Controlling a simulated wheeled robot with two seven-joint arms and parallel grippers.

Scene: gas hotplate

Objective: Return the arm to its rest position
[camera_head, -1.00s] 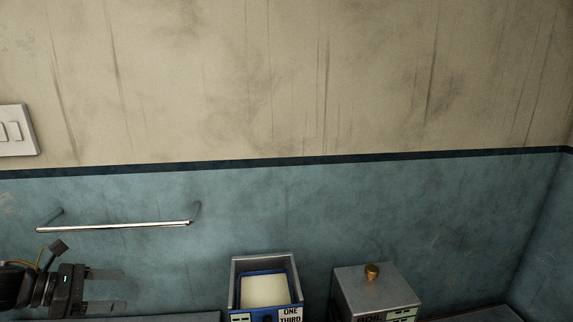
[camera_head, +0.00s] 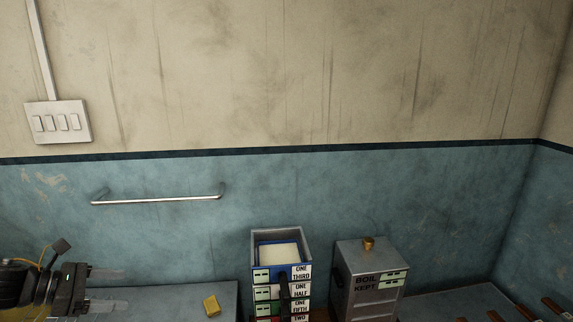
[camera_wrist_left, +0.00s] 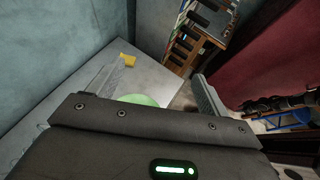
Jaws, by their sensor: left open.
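My left gripper (camera_head: 116,289) is at the lower left of the head view, in front of the blue wall. Its two fingers point right, stand apart and hold nothing. In the left wrist view the fingers (camera_wrist_left: 158,78) are spread above a grey worktop (camera_wrist_left: 150,80). A green round thing (camera_wrist_left: 140,100) shows between them, partly hidden by the gripper body. My right arm and gripper are not in view.
A yellow block (camera_head: 211,306) lies on the worktop. A metal rail (camera_head: 157,199) and a switch panel (camera_head: 58,122) are on the wall.

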